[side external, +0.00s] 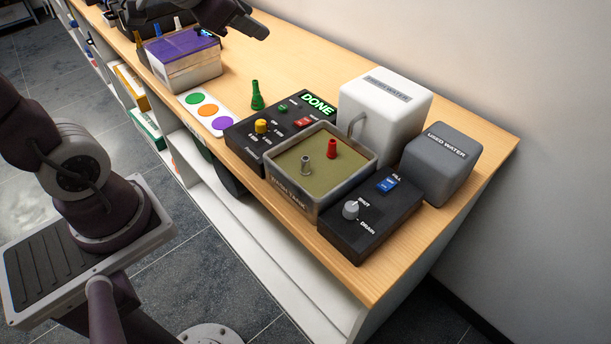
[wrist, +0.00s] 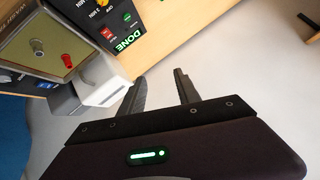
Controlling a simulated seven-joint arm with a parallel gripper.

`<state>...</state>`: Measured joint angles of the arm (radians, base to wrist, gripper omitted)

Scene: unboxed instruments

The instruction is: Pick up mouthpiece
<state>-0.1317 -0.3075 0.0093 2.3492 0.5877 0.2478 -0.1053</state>
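A green mouthpiece-shaped piece (side external: 257,96) stands upright on the bench beside the card with coloured dots. A red one (side external: 332,148) and a grey one (side external: 305,164) stand in the wash tank (side external: 291,200). The red one also shows in the wrist view (wrist: 67,62). The frames do not show which piece is meant. My gripper (side external: 258,30) is above the back of the bench, right of the purple-topped box and apart from all three pieces. In the wrist view my gripper (wrist: 160,75) has its fingers apart with nothing between them.
The purple-topped box (side external: 192,70) holds several small items. The dotted card (side external: 207,110), DONE panel (side external: 283,121), white fresh-water container (side external: 385,105), grey used-water container (side external: 438,165) and fill/drain box (side external: 370,217) crowd around the tank. Bare wood lies behind the green piece.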

